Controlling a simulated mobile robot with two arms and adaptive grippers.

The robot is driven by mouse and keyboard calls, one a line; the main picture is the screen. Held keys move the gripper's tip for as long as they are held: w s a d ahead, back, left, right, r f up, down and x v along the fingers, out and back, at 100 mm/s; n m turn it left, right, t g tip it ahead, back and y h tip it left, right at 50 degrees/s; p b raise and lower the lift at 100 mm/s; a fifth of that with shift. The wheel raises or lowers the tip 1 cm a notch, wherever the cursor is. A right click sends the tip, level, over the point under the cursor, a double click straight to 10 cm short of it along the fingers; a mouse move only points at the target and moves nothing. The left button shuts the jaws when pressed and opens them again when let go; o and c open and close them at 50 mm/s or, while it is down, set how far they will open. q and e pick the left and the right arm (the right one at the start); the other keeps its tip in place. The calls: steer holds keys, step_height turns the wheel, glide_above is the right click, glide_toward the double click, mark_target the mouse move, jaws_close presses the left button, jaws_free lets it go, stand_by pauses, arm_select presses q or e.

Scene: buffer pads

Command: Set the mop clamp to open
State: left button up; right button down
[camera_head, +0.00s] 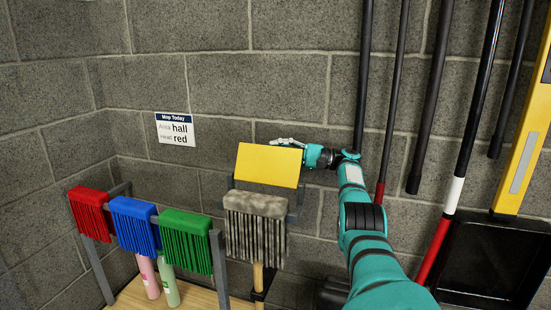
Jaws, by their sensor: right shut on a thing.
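The yellow plate of the mop clamp (267,167) stands tilted up above the grey, stained mop head (256,204). The mop head hangs its strands in front of a wooden handle (258,274). My right gripper (282,142) reaches in from the right and is shut on the yellow plate at its upper right edge. The plate hides part of the fingers. My left gripper is not in view.
Red (90,197), blue (133,210) and green (185,225) mop heads hang on a grey rack at left. Two bottles stand below. Several poles, a black dustpan (497,262) and a yellow board (520,135) are at right.

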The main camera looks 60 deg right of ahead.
steer(key=shift+d+f, duration=0.15)
steer(key=shift+m, duration=0.3)
steer(key=c, duration=1.2)
jaws_free()
steer(key=shift+d, duration=0.1)
steer(key=shift+c, duration=0.2)
